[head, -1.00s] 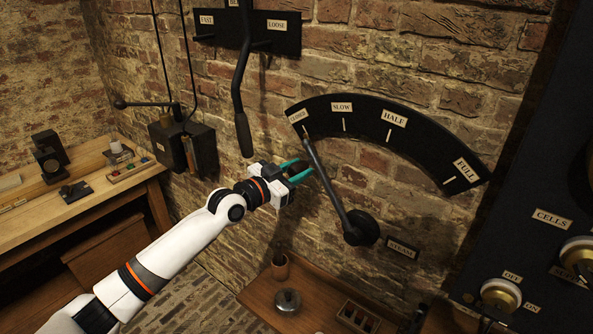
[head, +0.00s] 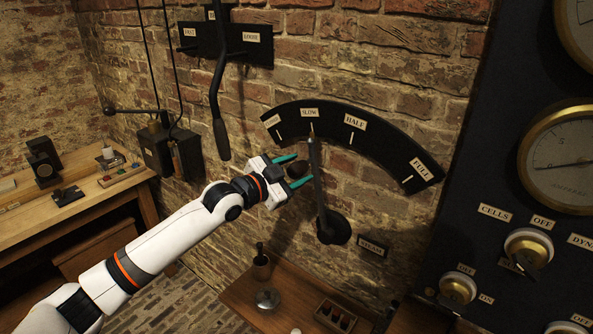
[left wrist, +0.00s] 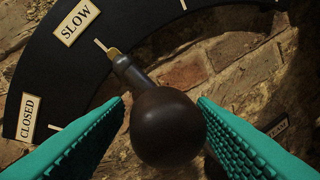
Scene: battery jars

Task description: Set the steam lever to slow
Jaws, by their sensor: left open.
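The steam lever (head: 319,185) is a dark arm on a round pivot at the wall, below a black curved scale (head: 387,148) marked CLOSED, SLOW, HALF and FULL. Its brass tip points at the tick under the SLOW label (head: 309,113). In the left wrist view the tip (left wrist: 115,55) lies right by the SLOW tick. My left gripper (head: 294,170) is open, with its teal fingers on either side of the lever's dark round knob (left wrist: 167,127). Contact between fingers and knob cannot be told. My right gripper is not in view.
A hanging lever (head: 220,138) is on the wall to the upper left of my gripper. A STEAM plate (head: 373,247) is beside the pivot. A wooden shelf (head: 240,295) with small items is below. A dark panel with gauges and knobs (head: 528,248) stands at right.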

